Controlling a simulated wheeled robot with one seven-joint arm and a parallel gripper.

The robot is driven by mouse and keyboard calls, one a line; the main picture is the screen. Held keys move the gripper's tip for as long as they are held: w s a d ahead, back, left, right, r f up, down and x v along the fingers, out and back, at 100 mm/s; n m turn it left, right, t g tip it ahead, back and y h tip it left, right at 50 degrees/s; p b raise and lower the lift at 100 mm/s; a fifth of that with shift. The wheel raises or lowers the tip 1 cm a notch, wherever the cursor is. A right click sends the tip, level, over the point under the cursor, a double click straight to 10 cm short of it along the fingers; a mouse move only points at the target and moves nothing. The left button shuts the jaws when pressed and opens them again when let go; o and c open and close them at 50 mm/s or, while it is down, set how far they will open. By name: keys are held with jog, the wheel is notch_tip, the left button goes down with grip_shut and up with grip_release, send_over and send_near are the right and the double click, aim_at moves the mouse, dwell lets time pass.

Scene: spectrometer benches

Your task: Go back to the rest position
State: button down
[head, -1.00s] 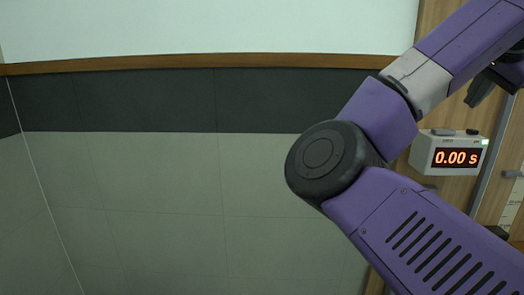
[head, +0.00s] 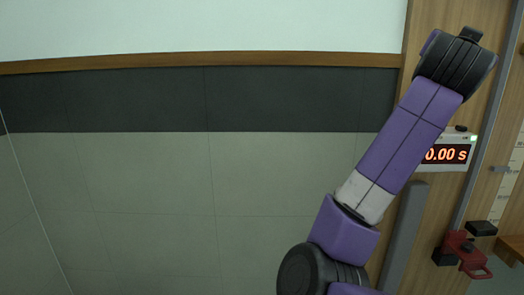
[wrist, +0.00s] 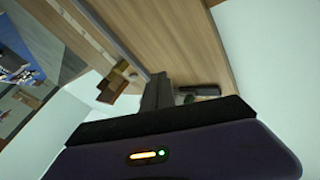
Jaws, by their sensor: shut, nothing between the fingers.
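My gripper (wrist: 157,90) shows in the wrist view as a dark pair of fingers, shut together, with nothing visible held in them. They point toward a wood-coloured surface and appear clear of it. In the head view my purple arm rises from the bottom centre to the upper right and ends in a black wrist joint. The gripper's fingers cannot be made out there.
In the head view a timer (head: 462,154) on the wooden panel (head: 430,45) is partly behind my arm. A red fixture (head: 465,254) is lower right, beside a metal rail. The grey wall (head: 120,190) on the left is unobstructed.

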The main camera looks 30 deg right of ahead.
jog(key=w+a+f+n+t, duration=0.4)
jog(key=a+f+n+t, duration=0.1)
jog(key=a+f, duration=0.15)
jog(key=w+a+f+n+t, duration=0.4)
jog(key=a+f+t, duration=0.1)
jog(key=a, duration=0.2)
jog(key=s+a+f+n+t+y+b, duration=0.15)
jog(key=a+f+n+t+y, duration=0.45)
jog(key=a+f+n+y, duration=0.7)
jog(key=s+a+f+m+y, duration=0.1)
jog(key=s+a+f, duration=0.3)
jog(key=f, duration=0.2)
jog(key=s+a+f+y, duration=0.2)
jog(key=s+a+f, duration=0.2)
jog(key=f, duration=0.3)
jog(key=s+a+f+m+y, duration=0.1)
jog(key=s+a+f, duration=0.3)
jog(key=f, duration=0.2)
jog(key=s+a+f+g+y, duration=0.1)
jog(key=s+a+f+g, duration=0.2)
jog(key=s+f, duration=0.3)
jog(key=s+a+f+m+g+b, duration=0.1)
jog(key=s+a+f+g, duration=0.2)
jog(key=s+f, duration=0.4)
jog(key=s+g, duration=0.1)
jog(key=s, duration=0.5)
jog(key=shift+s+f+y, duration=0.25)
jog(key=shift+y, duration=0.15)
